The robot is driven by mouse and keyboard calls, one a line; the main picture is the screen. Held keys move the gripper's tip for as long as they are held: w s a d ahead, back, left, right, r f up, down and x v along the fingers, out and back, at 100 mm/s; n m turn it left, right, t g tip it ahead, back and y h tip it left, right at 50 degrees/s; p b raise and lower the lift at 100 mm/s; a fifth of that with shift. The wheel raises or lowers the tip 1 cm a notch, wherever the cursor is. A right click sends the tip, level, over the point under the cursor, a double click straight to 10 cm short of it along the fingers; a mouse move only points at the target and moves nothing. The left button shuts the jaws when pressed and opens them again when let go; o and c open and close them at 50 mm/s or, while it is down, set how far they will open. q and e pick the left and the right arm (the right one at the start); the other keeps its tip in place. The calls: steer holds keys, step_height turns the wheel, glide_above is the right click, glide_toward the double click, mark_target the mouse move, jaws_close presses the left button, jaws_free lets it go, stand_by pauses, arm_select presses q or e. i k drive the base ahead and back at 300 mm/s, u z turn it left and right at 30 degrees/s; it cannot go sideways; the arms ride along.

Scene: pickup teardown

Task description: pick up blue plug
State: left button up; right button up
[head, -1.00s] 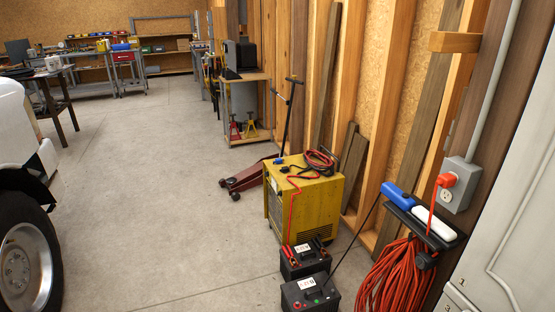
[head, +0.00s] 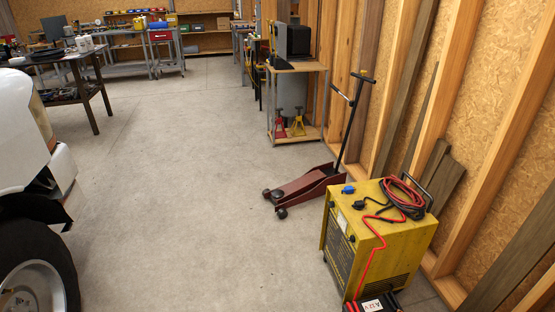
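A small blue piece (head: 348,189) sits on the top left of the yellow charger box (head: 372,235); it is too small to tell for certain that it is the blue plug. A black clamp or connector (head: 359,204) lies close to it, and red and black cables (head: 405,196) are coiled on the box top. Neither of my grippers is in view.
A red floor jack (head: 305,187) stands behind the charger, its handle leaning up toward the stud wall. A battery (head: 378,303) shows at the bottom edge. A white vehicle's tyre (head: 40,265) is at left. The concrete floor (head: 180,200) between is clear.

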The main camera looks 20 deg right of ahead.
mark_target(348, 190)
steer(key=u, duration=0.2)
steer(key=i, duration=2.45)
steer(key=z, duration=0.75)
steer(key=i, duration=1.6)
steer(key=z, duration=1.4)
